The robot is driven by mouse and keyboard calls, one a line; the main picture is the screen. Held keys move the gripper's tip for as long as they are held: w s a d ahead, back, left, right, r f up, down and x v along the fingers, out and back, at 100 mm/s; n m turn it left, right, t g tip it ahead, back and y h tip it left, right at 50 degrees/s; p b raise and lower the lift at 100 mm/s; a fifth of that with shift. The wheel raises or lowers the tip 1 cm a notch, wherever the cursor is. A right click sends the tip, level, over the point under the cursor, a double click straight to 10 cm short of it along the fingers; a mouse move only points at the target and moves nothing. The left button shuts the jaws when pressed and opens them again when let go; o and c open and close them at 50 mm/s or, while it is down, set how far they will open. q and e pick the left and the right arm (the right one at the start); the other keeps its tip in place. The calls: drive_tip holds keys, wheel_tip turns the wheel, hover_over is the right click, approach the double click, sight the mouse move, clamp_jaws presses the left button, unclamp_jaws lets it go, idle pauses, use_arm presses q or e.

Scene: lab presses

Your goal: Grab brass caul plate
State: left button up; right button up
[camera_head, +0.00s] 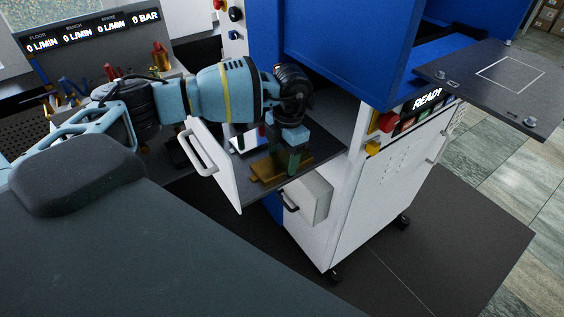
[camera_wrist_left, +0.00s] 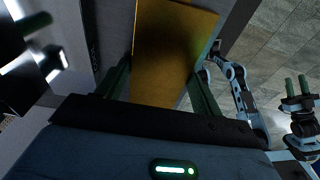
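The brass caul plate (camera_head: 266,173) lies on the dark drawer shelf (camera_head: 325,158) of the white and blue press. My left gripper (camera_head: 289,165) points down over the plate. In the left wrist view the plate (camera_wrist_left: 172,45) extends away between the two green fingers (camera_wrist_left: 158,85), one near each long edge. The fingers stand wide apart; whether they touch the plate is unclear. My right gripper (camera_wrist_left: 296,85) shows at the right of the wrist view, its two fingers apart and empty.
The blue press body (camera_head: 350,45) rises behind, and a dark plate (camera_head: 495,85) projects at the right.

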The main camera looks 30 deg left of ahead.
use_arm(q)
drive_tip(key=c, duration=0.8)
